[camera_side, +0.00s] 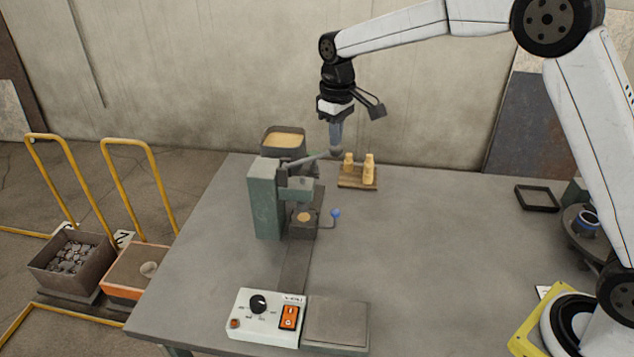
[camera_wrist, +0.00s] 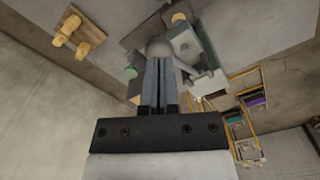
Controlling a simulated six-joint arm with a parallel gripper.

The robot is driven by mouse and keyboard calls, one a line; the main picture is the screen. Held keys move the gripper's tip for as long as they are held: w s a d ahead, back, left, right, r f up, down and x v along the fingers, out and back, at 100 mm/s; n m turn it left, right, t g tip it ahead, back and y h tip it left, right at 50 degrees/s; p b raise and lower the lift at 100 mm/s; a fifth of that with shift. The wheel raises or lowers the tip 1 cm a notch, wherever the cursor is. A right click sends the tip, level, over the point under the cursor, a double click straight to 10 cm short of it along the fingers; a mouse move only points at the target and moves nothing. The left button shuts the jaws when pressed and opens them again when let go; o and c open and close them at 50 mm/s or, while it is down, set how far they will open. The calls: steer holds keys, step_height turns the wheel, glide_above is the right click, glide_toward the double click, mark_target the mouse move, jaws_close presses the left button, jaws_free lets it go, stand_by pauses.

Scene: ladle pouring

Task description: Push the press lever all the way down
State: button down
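The grey-green press (camera_side: 265,205) stands on the table left of centre. Its lever (camera_side: 308,161) runs out to the right, tilted slightly upward, and ends in a round grey ball knob (camera_side: 336,153). The knob also shows in the wrist view (camera_wrist: 159,47), just beyond my fingertips. My gripper (camera_side: 336,144) points down directly over the knob. Its two fingers (camera_wrist: 159,62) are together, with no visible gap and nothing between them. The tips seem to meet the top of the knob; exact contact is hard to tell. Under the press head sits a dark mould (camera_side: 303,230) with tan filling.
A blue-knobbed handle (camera_side: 336,213) sticks out beside the mould. A sand-filled box (camera_side: 283,139) and a wooden tray with tan pieces (camera_side: 357,185) stand behind. A control box (camera_side: 266,327) and grey plate (camera_side: 337,322) are in front. The table's right middle is clear.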

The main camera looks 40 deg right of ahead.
mark_target(340, 155)
steer(key=shift+s+d+f, duration=0.1)
steer(key=shift+f, duration=0.15)
stand_by(0.3)
steer(key=shift+s+d+f, duration=0.15)
steer(key=shift+f, duration=0.75)
steer(key=shift+s+d+f, duration=0.15)
steer(key=shift+f, duration=0.55)
